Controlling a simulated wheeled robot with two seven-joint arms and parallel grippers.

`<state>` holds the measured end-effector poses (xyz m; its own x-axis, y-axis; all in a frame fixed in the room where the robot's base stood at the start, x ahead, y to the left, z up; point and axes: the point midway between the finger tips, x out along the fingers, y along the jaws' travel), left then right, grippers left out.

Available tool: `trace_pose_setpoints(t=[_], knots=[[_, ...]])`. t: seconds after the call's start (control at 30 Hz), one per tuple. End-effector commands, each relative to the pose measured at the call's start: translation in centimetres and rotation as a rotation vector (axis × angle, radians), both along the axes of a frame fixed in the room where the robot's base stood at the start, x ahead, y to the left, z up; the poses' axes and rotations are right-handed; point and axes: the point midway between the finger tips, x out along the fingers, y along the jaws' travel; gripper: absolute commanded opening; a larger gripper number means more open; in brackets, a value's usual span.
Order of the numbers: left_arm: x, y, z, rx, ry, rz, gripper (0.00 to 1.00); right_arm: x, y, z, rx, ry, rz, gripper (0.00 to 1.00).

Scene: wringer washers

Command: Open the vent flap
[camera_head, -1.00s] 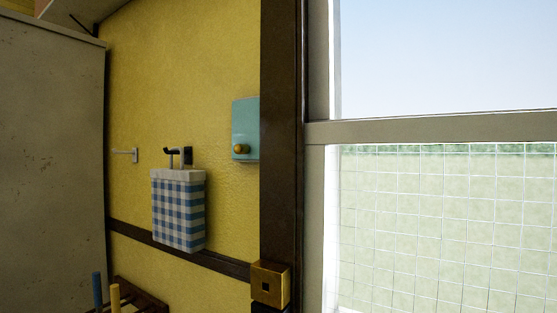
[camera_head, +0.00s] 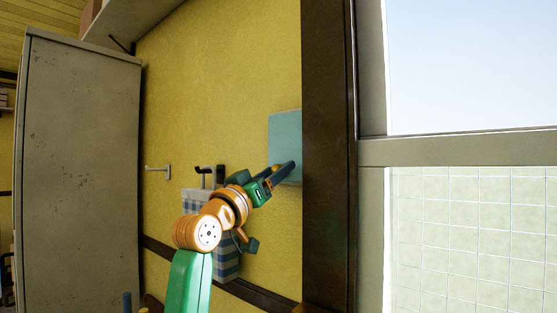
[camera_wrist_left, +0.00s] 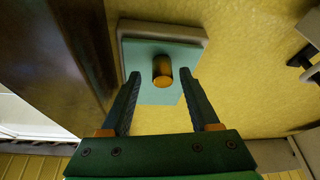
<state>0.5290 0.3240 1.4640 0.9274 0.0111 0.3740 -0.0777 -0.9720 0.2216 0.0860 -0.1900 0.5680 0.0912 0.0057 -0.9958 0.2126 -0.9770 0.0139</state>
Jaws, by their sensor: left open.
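The vent flap (camera_head: 284,128) is a flat teal panel on the yellow wall, just left of the dark post. In the left wrist view the flap (camera_wrist_left: 143,53) lies in front of a grey-beige frame (camera_wrist_left: 185,28), with a brass knob (camera_wrist_left: 162,78) near its middle. My left gripper (camera_head: 286,168) reaches the flap's lower part in the head view and hides most of the knob there. In the left wrist view its open fingers (camera_wrist_left: 160,84) stand on either side of the knob, with gaps to it. My right gripper is out of view.
A blue-checked bag (camera_head: 228,250) hangs from a dark hook (camera_head: 203,171) behind my left arm. A pale wall hook (camera_head: 157,169) is further left, beside a tall grey cabinet (camera_head: 80,170). The dark post (camera_head: 329,150) and window (camera_head: 460,220) bound the right.

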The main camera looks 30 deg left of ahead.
Motion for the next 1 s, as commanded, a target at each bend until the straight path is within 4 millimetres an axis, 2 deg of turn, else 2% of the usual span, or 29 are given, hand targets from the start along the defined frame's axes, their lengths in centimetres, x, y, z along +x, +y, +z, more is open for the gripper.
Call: trace_pose_setpoints(t=[0.23,0.27,0.47,0.5,1.0], knots=[[0.34,0.03,-0.07,0.001,0.0,0.001,0.62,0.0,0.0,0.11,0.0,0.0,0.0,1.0],[0.33,0.03,-0.07,0.001,0.0,0.001,0.56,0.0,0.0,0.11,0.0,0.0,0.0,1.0],[0.33,0.03,-0.08,0.001,0.0,0.001,0.02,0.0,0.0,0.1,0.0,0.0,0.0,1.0],[0.33,0.02,-0.08,0.001,0.001,0.001,0.0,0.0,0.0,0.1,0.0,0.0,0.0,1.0],[0.33,0.02,-0.08,0.001,0.001,0.001,0.0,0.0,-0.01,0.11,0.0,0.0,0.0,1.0]])
